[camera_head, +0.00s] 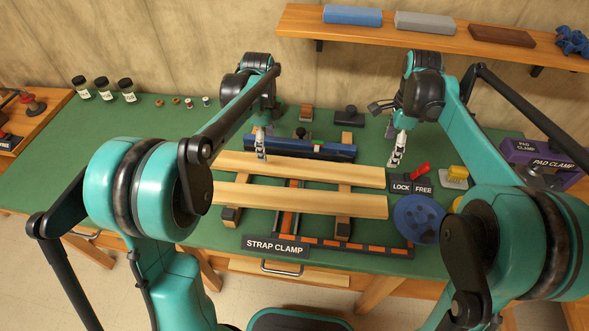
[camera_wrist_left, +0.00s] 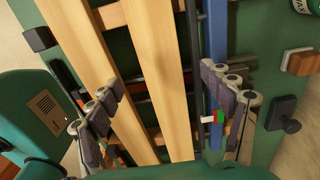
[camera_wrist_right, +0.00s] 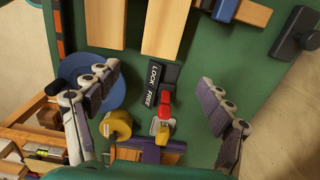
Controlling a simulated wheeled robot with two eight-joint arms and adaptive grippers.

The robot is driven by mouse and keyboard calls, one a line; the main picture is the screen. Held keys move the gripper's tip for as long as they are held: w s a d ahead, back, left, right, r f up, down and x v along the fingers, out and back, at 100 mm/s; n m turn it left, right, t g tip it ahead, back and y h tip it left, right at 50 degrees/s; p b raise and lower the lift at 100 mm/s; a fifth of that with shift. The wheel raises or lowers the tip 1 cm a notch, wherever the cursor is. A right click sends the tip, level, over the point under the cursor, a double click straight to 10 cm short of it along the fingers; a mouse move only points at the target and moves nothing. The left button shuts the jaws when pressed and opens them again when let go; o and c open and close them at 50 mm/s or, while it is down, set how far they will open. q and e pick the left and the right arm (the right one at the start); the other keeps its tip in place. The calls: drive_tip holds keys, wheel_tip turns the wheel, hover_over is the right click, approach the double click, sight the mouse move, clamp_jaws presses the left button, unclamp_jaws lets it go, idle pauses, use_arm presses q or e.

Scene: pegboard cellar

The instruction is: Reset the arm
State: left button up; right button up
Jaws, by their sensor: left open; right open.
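My left gripper (camera_head: 261,145) is over the strap clamp station, above the wooden boards. In the left wrist view its fingers (camera_wrist_left: 165,110) are spread wide, with two pale boards (camera_wrist_left: 157,60) between them and nothing held. My right gripper (camera_head: 397,150) is over the right part of the green bench. In the right wrist view its fingers (camera_wrist_right: 160,92) are also spread, with a LOCK/FREE plate (camera_wrist_right: 152,85) and a red lever (camera_wrist_right: 165,106) between them. I cannot tell the exact height of either gripper above the bench.
A blue bar (camera_head: 320,151) lies behind the boards. A blue disc (camera_head: 418,219) and the STRAP CLAMP label (camera_head: 275,247) are near the front edge. A purple PAD CLAMP unit (camera_head: 540,162) stands at right. A wall shelf (camera_head: 400,45) holds blocks. The bench's left part is mostly clear.

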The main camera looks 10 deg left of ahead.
use_arm(q)
drive_tip(key=s+r+n+t, duration=0.3)
drive_tip(key=s+r+n, duration=0.2)
drive_tip(key=s+n, duration=0.45)
use_arm(e)
drive_tip(key=s+r+n+t, duration=0.3)
drive_tip(key=s+n, duration=0.5)
drive_tip(key=s, duration=0.3)
use_arm(q)
drive_tip(key=s+f+n+t, duration=0.3)
drive_tip(key=s+n, duration=0.5)
drive_tip(key=s, duration=0.5)
drive_tip(key=shift+a+f+t, duration=0.15)
drive_tip(key=shift+a+t, duration=0.05)
drive_tip(key=shift+t, duration=0.4)
use_arm(e)
drive_tip(key=s+f+n+t, duration=0.4)
drive_tip(key=s+f+n, duration=0.1)
drive_tip(key=s+n, duration=0.5)
drive_tip(key=shift+s+d+f, duration=0.15)
drive_tip(key=shift+s+d, duration=0.05)
drive_tip(key=shift+s, duration=0.65)
use_arm(q)
drive_tip(key=shift+s+n, duration=0.1)
drive_tip(key=shift+n, duration=0.15)
